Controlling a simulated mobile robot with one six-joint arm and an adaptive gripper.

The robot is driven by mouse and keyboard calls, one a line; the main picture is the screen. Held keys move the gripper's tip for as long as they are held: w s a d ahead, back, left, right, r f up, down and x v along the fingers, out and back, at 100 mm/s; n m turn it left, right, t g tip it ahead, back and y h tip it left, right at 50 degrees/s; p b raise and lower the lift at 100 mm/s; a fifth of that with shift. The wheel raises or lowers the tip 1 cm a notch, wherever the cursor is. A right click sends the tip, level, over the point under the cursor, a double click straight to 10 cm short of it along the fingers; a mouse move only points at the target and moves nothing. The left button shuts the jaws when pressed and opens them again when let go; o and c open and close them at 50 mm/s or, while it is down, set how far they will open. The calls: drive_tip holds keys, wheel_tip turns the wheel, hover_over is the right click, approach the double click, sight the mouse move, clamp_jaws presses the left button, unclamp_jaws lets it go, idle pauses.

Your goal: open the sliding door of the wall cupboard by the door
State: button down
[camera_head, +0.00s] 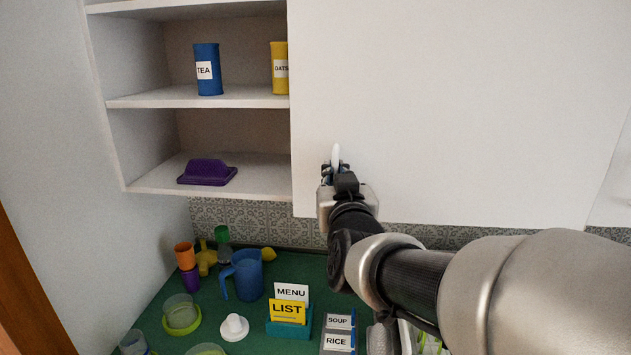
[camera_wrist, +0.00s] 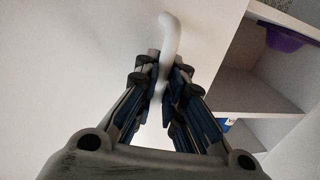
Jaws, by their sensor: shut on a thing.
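The wall cupboard (camera_head: 115,105) is on the upper left, with its left shelves exposed. Its white sliding door (camera_head: 450,110) covers the part to the right; the door's left edge stands just right of the yellow tin. A white handle (camera_head: 336,153) sticks out from the door near its lower left corner. My gripper (camera_head: 334,172) is at this handle. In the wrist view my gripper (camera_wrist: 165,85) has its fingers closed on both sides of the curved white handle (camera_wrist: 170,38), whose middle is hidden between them.
The shelves hold a blue TEA tin (camera_head: 208,70), a yellow OATS tin (camera_head: 280,68) and a purple lidded dish (camera_head: 208,172). Below, a green counter (camera_head: 265,340) carries a blue jug (camera_head: 247,275), a LIST card (camera_head: 287,311) and several other items. A wall stands at left.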

drive_tip(key=shift+d, duration=0.2)
drive_tip(key=shift+a, duration=0.1)
drive_tip(key=c, duration=1.7)
unclamp_jaws()
drive_tip(key=s, duration=1.2)
drive_tip(key=shift+d, duration=0.35)
